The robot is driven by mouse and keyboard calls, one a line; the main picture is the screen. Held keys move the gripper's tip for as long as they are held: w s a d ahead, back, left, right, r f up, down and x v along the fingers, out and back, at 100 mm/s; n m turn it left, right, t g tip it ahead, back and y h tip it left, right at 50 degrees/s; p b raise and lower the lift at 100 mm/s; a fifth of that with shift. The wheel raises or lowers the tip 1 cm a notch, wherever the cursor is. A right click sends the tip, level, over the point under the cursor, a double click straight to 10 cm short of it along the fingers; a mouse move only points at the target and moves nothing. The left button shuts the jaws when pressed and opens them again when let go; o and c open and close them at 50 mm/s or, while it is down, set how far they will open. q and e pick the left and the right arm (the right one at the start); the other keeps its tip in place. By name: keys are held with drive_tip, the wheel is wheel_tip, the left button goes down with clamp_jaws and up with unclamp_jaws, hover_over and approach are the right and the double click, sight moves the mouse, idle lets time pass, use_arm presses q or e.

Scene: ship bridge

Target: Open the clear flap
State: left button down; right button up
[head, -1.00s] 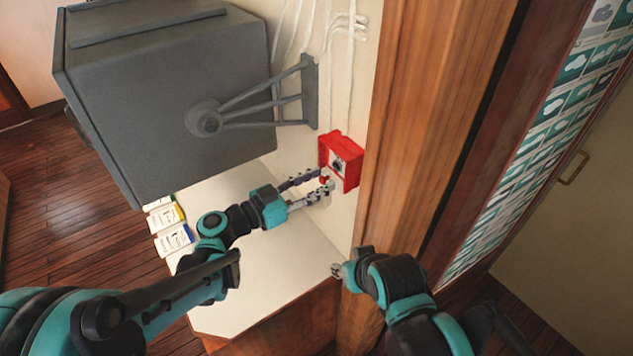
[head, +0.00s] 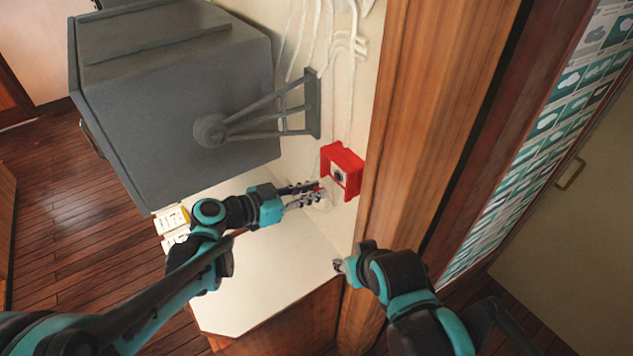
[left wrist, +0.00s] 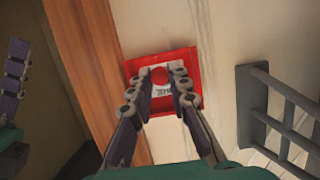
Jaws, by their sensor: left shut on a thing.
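The red box (head: 343,168) is fixed to the pale wall beside the wooden post. A dark round part on a pale plate shows in its face in the head view. In the left wrist view the red box (left wrist: 182,64) shows a red round button and a label. The clear flap (head: 327,196) is only faintly visible at the box's lower left side; its exact edges are hard to make out. My left gripper (head: 318,191) is shut on the flap, just in front of the box. My right gripper (head: 338,265) is low by the post; its fingers are too small to read.
A large grey monitor housing (head: 180,90) hangs on a wall bracket (head: 270,110) up and left of the box. A white counter (head: 260,275) lies below, with cards (head: 172,220) at its left edge. The wooden post (head: 420,120) stands close on the right.

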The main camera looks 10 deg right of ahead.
use_arm(q)
wheel_tip(320, 180, up, 12)
drive_tip(key=a+g+y+p, duration=0.1)
drive_tip(key=g+y+p, duration=0.3)
drive_tip(key=y+p, duration=0.9)
drive_tip(key=shift+s+a+g+p, duration=0.3)
drive_tip(key=shift+g+p, duration=0.05)
drive_tip(key=shift+g, duration=0.05)
drive_tip(key=shift+r, duration=0.15)
drive_tip(key=c, duration=1.6)
unclamp_jaws()
drive_tip(key=shift+o, duration=0.9)
drive_tip(key=shift+w+d, duration=0.1)
drive_tip(key=shift+d, duration=0.15)
wheel_tip(320, 180, up, 12)
drive_tip(key=shift+a, duration=0.4)
